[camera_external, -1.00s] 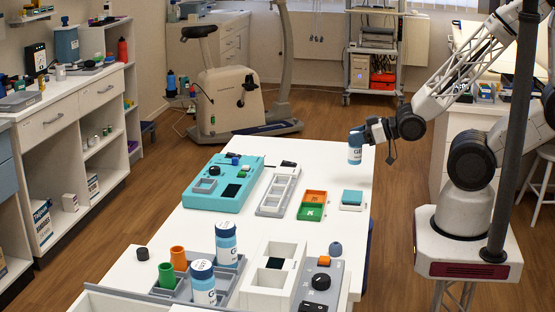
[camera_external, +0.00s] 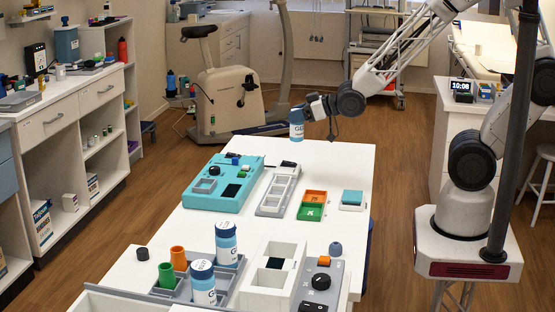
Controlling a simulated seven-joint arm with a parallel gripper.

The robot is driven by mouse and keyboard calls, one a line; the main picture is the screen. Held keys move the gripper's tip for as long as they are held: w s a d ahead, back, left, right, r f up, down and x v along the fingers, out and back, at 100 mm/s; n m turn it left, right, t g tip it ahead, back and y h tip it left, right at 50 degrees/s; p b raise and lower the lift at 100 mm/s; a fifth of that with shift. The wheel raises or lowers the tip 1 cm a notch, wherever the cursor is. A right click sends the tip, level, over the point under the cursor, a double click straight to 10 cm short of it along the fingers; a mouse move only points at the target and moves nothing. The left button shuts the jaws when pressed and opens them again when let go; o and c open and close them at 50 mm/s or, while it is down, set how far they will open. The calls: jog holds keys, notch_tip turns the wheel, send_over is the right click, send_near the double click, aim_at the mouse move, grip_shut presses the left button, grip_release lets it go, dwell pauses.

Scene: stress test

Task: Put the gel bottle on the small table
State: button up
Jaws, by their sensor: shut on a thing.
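A gel bottle (camera_external: 297,128), white and blue with a dark cap, hangs upright from my gripper (camera_external: 304,109), which is shut on it near the top. In the picture it shows just above the far edge of the white table (camera_external: 335,170); its exact height and distance are hard to tell. Two similar gel bottles stand at the near end of the table: one (camera_external: 226,245) in the grey tray and one (camera_external: 203,284) closer to the camera. Which surface is the small table, I cannot tell for sure.
On the white table are a teal panel (camera_external: 209,186), a grey-white holder (camera_external: 279,190), an orange and green box (camera_external: 312,205) and a teal-topped block (camera_external: 352,199). An exercise bike (camera_external: 226,92) stands behind. A dark post (camera_external: 515,130) rises at the right.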

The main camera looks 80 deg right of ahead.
jog(key=w+f, duration=0.1)
jog(key=w, duration=2.6)
jog(key=a+f+x, duration=0.1)
jog(key=a+x, duration=0.1)
jog(key=x, duration=1.1)
jog(key=s+a+f+x, duration=0.1)
jog(key=a+x, duration=0.2)
jog(key=x, duration=1)
jog(key=shift+a+f, duration=0.3)
jog(key=shift+f, duration=0.1)
